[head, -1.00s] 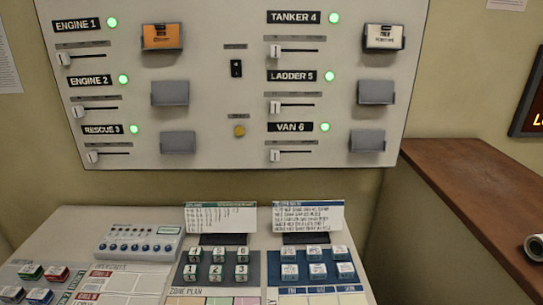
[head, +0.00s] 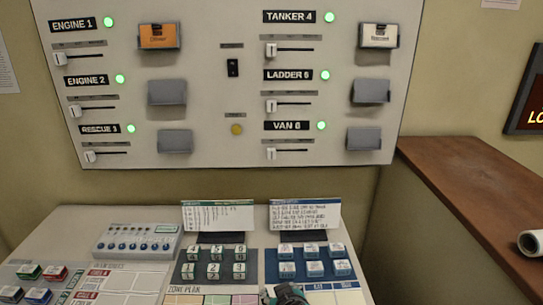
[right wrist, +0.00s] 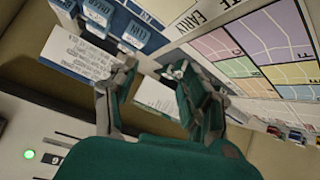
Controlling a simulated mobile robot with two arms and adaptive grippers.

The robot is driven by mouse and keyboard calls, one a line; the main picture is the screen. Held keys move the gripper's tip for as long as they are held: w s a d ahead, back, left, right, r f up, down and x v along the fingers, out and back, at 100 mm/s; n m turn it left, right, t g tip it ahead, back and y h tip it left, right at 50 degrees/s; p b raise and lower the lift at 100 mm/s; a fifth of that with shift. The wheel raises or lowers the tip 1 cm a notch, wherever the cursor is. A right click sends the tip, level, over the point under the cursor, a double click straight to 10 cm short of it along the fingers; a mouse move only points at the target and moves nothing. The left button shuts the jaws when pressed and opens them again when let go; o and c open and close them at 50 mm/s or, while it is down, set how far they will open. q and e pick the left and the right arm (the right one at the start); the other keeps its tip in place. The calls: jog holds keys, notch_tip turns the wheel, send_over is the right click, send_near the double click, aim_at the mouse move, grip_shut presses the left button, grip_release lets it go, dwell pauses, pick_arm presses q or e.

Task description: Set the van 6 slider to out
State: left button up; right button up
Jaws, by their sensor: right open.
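The van 6 slider (head: 271,153) is a white knob at the left end of its dark horizontal slot, under the VAN 6 label (head: 288,126) on the lower right of the wall panel. A green lamp (head: 322,126) is lit beside the label. My right gripper (head: 288,293) enters at the bottom edge of the head view, over the desk and well below the slider. In the right wrist view its two fingers (right wrist: 150,85) are apart with nothing held between them. My left gripper is not in view.
Other sliders, such as the ladder 5 slider (head: 271,106), sit on the same panel (head: 220,150). Grey card holders (head: 363,139) stick out right of the van 6 row. Propped cards (head: 305,214) and button blocks (head: 300,262) stand on the desk below. A brown ledge (head: 470,190) is at right.

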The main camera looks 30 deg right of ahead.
jog(key=w+d+r+m+t+h, duration=0.2)
jog(key=w+d+r+t, duration=0.1)
jog(key=w+r, duration=0.5)
jog(key=m+t+h, duration=0.3)
jog(key=h, duration=0.1)
send_near(272, 154)
jog(key=p+x, duration=0.5)
jog(key=x, duration=0.4)
jog(key=shift+w+d+f, duration=0.1)
jog(key=shift+w, duration=0.15)
jog(key=shift+n+y, duration=0.3)
jog(key=shift+y, duration=0.1)
grip_shut()
